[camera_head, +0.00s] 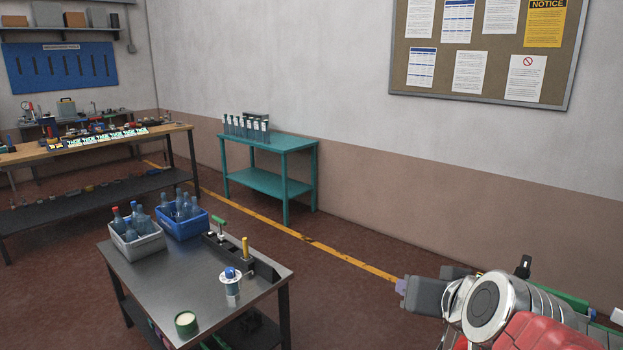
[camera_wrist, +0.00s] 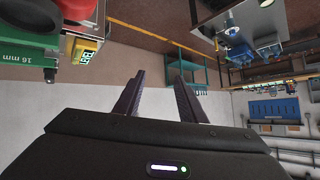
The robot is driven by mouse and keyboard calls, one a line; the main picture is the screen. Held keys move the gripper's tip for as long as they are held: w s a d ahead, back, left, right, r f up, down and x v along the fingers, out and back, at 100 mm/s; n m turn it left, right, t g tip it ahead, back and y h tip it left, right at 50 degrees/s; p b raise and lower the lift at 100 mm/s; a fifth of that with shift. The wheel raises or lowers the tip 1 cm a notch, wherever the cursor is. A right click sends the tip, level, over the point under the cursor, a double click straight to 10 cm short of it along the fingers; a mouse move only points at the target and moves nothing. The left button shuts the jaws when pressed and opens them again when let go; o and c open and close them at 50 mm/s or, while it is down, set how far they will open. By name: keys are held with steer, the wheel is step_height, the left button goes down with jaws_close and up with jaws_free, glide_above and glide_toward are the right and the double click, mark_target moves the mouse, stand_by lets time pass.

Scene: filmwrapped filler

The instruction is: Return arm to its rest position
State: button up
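My arm is at the lower right of the head view, a red and silver link with the dark gripper (camera_head: 402,287) pointing left, out over the floor beyond the metal table's right side. In the wrist view the two dark fingers of my gripper (camera_wrist: 158,78) stand apart with nothing between them. The wrist view is upside down, with floor at the top and wall below. My gripper is clear of the tables and touches nothing that I can see.
A metal table (camera_head: 188,279) holds a grey crate (camera_head: 138,246) and a blue crate (camera_head: 184,230) of bottles, and a jar (camera_head: 231,287). A teal table (camera_head: 283,143) with several bottles stands by the wall. A wooden workbench (camera_head: 90,144) is at left.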

steer(key=s+a+f+n+g, duration=0.1)
steer(key=s+f+g, duration=0.1)
steer(key=s+f, duration=0.3)
steer(key=s+a+f+n+g, duration=0.1)
steer(key=s+a+f+g, duration=0.1)
steer(key=s+f, duration=0.3)
steer(key=s+g, duration=0.1)
steer(key=s, duration=0.3)
steer(key=shift+s+a+g, duration=0.2)
steer(key=shift+s+g, duration=0.05)
steer(key=shift+g, duration=0.05)
steer(key=shift+c, duration=0.7)
steer(key=shift+d, duration=0.1)
